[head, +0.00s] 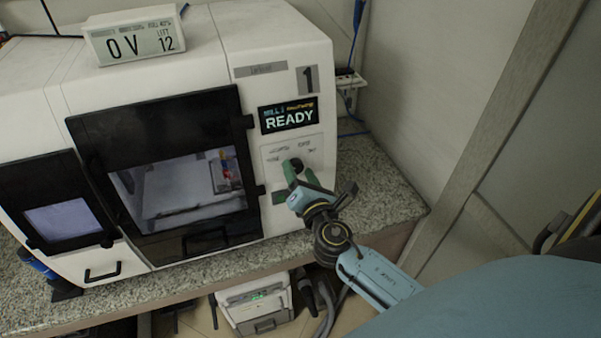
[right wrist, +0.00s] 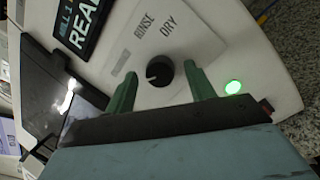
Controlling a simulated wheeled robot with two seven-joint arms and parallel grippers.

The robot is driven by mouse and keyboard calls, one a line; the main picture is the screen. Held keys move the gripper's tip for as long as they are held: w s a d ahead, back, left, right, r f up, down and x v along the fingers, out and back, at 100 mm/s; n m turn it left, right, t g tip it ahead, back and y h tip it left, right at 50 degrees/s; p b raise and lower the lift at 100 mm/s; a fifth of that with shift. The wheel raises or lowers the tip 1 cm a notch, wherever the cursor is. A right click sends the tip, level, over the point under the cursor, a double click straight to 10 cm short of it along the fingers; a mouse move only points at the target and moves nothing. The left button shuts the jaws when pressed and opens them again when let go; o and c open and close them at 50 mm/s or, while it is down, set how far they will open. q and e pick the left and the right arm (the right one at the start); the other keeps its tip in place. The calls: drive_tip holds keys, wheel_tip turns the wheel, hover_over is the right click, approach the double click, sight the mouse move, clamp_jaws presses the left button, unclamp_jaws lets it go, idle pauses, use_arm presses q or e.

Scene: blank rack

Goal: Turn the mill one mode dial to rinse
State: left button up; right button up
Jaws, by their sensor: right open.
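The mode dial (right wrist: 160,71) is a round black knob on a pale panel of the white mill one (head: 280,50). RINSE (right wrist: 144,27) and DRY (right wrist: 168,22) are printed above it in the right wrist view. The dial has a small pale mark, but its setting is hard to read. My right gripper (right wrist: 160,75) is open, its green fingers on either side of the dial with a gap at each. I cannot tell how deep the fingers reach. In the head view the right gripper (head: 300,172) partly covers the dial (head: 296,164). My left gripper is out of view.
A READY display (head: 289,115) sits above the dial panel. A lit green button (right wrist: 233,87) is beside my right finger. A dark-framed door (head: 160,110) is left of the panel. The speckled counter (head: 385,190) has free room at right.

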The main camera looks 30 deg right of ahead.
drive_tip(key=c, duration=1)
drive_tip(key=shift+o, duration=0.2)
drive_tip(key=shift+m, duration=0.3)
drive_tip(key=m+b, duration=0.1)
drive_tip(key=m, duration=0.2)
drive_tip(key=shift+f+h+b, duration=0.1)
drive_tip(key=shift+h+b, duration=0.3)
drive_tip(key=m, duration=0.3)
drive_tip(key=shift+a+g+h+b, duration=0.1)
drive_tip(key=shift+g+h+b, duration=0.2)
drive_tip(key=shift+g+b, duration=0.1)
drive_tip(key=m, duration=0.5)
drive_tip(key=shift+g, duration=0.3)
drive_tip(key=m, duration=0.5)
drive_tip(key=shift+g, duration=0.3)
drive_tip(key=shift+m, duration=0.4)
